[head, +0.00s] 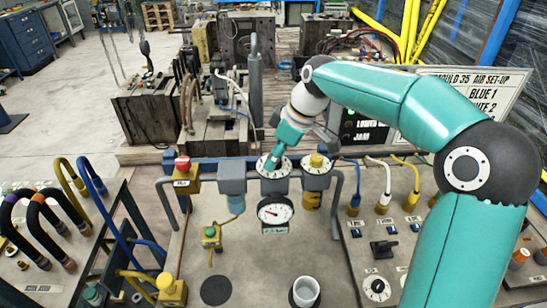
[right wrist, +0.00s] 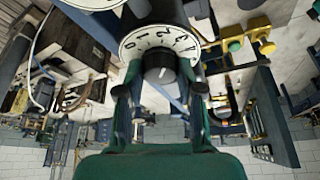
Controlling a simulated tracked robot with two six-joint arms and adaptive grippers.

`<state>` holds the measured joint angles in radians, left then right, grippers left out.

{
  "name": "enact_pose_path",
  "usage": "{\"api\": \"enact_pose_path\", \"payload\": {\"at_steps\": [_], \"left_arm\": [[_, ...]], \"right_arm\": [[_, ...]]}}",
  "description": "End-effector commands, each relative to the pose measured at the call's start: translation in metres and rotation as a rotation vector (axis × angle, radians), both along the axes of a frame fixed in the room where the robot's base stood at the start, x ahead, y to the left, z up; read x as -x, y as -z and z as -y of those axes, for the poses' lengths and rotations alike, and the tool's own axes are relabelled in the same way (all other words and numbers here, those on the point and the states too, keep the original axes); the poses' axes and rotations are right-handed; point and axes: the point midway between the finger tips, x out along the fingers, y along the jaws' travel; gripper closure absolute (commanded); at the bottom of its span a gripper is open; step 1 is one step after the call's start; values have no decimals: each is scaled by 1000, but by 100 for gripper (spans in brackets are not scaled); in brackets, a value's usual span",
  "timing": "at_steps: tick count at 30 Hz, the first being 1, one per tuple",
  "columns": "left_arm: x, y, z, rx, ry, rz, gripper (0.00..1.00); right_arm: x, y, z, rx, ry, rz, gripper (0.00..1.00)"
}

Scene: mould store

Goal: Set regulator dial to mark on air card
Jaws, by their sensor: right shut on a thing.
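The regulator dial (head: 284,169) is a white numbered ring on the grey air line. In the right wrist view the dial ring (right wrist: 131,45) shows figures around a dark knob (right wrist: 158,66). My right gripper (head: 273,163) is shut on this knob, one finger on each side of it. In the right wrist view its fingers (right wrist: 159,88) flank the knob. A pointer setting is too small to tell. The air card (head: 480,88) stands behind my right arm and reads "MOULD 35 AIR SET-UP", "BLUE 1" and partly "2"; the arm hides the rest. My left gripper is out of view.
A round gauge (head: 275,212) hangs below the dial. A yellow-knobbed regulator (head: 316,160) is close on the right, and a red-button valve (head: 184,172) is on the left. Blue, white and yellow hose plugs (head: 383,202) stand at right. A white cup (head: 305,291) stands at the front.

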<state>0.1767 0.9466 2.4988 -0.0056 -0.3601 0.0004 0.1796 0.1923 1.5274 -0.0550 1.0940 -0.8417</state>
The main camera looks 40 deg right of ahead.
Motion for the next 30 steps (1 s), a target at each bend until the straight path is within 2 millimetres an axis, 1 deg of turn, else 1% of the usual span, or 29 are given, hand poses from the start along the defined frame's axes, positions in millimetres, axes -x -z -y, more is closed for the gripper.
{"api": "enact_pose_path", "payload": {"at_steps": [1, 9, 30], "left_arm": [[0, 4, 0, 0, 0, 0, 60], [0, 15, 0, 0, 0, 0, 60], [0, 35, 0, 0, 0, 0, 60]], "right_arm": [[-1, 0, 1, 5, 33, 9, 98], [0, 0, 0, 4, 267, 11, 98], [-1, -1, -4, 2, 929, 10, 98]]}}
